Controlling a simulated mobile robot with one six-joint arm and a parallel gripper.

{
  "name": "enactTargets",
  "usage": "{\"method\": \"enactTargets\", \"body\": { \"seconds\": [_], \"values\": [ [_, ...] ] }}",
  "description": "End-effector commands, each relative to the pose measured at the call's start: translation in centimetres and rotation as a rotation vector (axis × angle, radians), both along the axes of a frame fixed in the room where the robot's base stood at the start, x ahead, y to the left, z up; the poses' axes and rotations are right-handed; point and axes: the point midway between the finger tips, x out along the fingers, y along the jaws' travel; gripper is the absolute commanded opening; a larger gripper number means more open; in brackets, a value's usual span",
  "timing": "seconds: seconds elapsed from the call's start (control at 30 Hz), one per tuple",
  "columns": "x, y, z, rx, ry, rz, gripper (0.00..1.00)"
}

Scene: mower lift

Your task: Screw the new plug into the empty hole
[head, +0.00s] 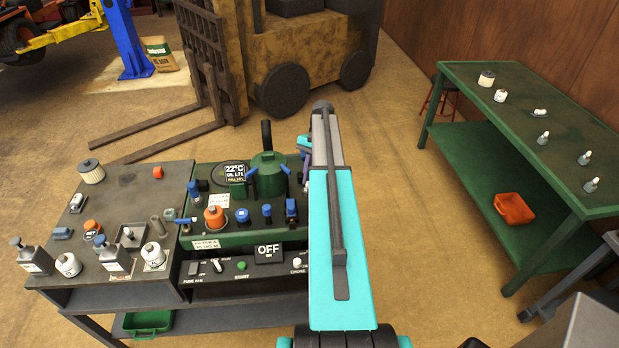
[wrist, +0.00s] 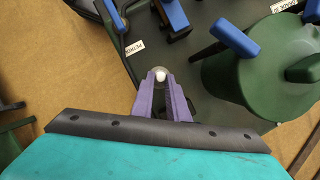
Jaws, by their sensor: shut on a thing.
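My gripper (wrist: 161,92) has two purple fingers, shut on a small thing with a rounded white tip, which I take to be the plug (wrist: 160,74). Only its tip shows; the fingers hide the rest. In the wrist view it is over the dark green engine top, left of the big green canister (wrist: 300,80). In the head view my teal arm covers most of the gripper, and only a bit of purple (head: 305,145) shows beside it. The green engine (head: 240,238) carries blue-capped parts. The empty hole cannot be made out in either view.
Blue-handled parts (wrist: 174,14) stand close beyond the fingers. The canister (head: 269,174) stands left of my arm. A cluttered grey bench (head: 130,205) is at left. A green table (head: 470,80) at right holds small bottles and plug-like pieces (head: 584,158). A forklift (head: 285,50) stands behind.

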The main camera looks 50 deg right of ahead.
Motion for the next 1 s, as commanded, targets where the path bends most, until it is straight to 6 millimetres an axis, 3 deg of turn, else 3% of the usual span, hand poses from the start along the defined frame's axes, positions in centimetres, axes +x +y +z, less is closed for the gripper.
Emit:
{"method": "enactTargets", "body": {
  "seconds": [0.23,0.73,1.0],
  "values": [
    [-0.59,0.59,0.06,0.021,0.012,-0.177,0.00],
    [-0.71,0.61,0.00,0.018,0.014,-0.232,0.00],
    [-1.03,0.77,-0.01,0.020,0.014,-0.409,0.00]
  ]
}}
